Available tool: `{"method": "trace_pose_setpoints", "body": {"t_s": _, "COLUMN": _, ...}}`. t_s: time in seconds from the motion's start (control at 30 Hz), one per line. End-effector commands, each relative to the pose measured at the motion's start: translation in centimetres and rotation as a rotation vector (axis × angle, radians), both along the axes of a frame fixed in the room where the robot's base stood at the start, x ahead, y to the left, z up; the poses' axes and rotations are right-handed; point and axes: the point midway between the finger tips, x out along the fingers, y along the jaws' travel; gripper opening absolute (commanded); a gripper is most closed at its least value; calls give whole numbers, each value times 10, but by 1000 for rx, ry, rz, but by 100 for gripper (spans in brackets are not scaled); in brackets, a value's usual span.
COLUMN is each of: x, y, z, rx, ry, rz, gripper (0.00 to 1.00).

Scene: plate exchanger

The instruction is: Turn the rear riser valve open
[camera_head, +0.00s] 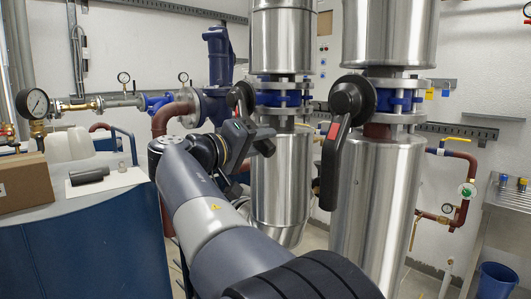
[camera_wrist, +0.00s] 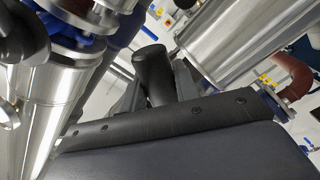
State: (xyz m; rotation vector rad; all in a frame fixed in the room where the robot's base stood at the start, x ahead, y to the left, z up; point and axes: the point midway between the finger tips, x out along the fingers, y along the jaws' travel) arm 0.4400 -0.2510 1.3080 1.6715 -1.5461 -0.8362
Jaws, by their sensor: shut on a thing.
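The rear riser valve (camera_head: 283,98) has a blue body between flanges on the farther silver riser. Its black round hub (camera_head: 241,95) sits at the left of the body, and its lever runs down behind my gripper and is mostly hidden. My gripper (camera_head: 264,141) is at the lever, just below the hub. In the wrist view a black rounded bar (camera_wrist: 152,72), which looks like the lever, stands between the fingers, and the gripper is shut on it. The lever's exact angle cannot be told.
A nearer riser stands to the right with its own valve (camera_head: 398,100) and a black lever (camera_head: 331,160) hanging down close to my gripper. A blue-sided bench (camera_head: 85,235) with a cardboard box (camera_head: 35,182) is at left. Pipes with gauges run behind.

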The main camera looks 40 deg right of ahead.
Motion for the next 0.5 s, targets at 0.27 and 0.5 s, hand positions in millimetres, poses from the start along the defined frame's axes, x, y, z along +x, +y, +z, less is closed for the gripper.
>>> {"method": "trace_pose_setpoints", "body": {"t_s": 0.27, "x": 26, "y": 2, "z": -42, "rx": 27, "ry": -247, "rz": -1, "gripper": 0}}
{"method": "trace_pose_setpoints", "body": {"t_s": 0.5, "x": 55, "y": 4, "z": -60, "rx": 45, "ry": -472, "rz": -2, "gripper": 0}}
